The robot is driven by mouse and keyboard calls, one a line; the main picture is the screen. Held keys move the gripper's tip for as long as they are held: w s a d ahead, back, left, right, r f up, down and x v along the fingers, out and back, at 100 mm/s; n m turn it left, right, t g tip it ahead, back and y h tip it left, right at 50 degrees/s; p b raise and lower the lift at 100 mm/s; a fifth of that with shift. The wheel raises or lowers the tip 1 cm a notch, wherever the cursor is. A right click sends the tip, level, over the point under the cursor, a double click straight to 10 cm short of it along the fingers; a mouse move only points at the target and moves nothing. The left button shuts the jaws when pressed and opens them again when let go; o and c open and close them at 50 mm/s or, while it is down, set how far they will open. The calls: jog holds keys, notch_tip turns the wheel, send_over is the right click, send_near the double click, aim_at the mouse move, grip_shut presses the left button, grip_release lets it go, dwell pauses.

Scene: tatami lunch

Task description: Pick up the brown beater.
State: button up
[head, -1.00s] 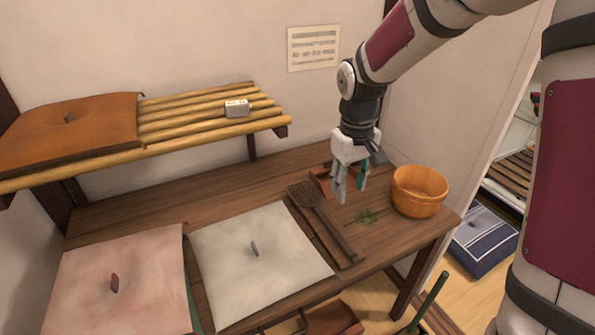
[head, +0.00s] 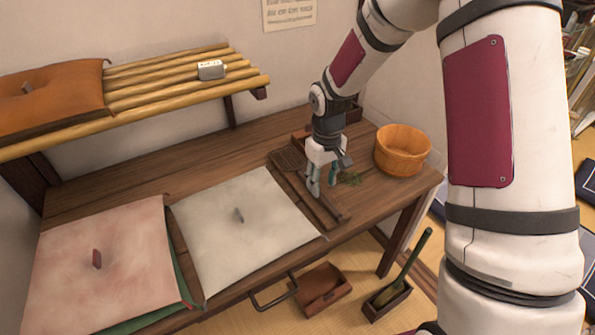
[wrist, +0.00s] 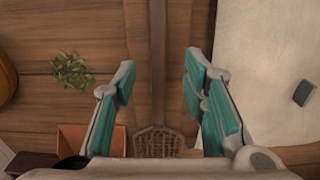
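The brown beater (head: 288,160) lies on a flat wooden board on the table, its woven head toward the wall and its handle toward the front edge. In the wrist view its woven head (wrist: 155,143) shows low in the middle, and its straight handle (wrist: 157,45) runs up between the fingers. My gripper (head: 322,186) is open above the handle and hides part of it in the head view. In the wrist view, its teal-padded fingers (wrist: 160,72) stand on either side of the handle, with gaps. I cannot tell the exact height left.
A white cushion (head: 225,245) lies left of the beater, a pink cushion (head: 70,275) farther left. A green sprig (head: 351,178) and wooden tub (head: 402,150) stand right. An orange-brown box (wrist: 82,137) is near the woven head. A slatted shelf (head: 150,90) overhangs the back left.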

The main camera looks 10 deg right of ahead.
aim_at(322, 196)
notch_tip(322, 196, down, 5)
jog(key=shift+d+r, duration=0.1)
jog(key=shift+d, duration=0.05)
grip_shut()
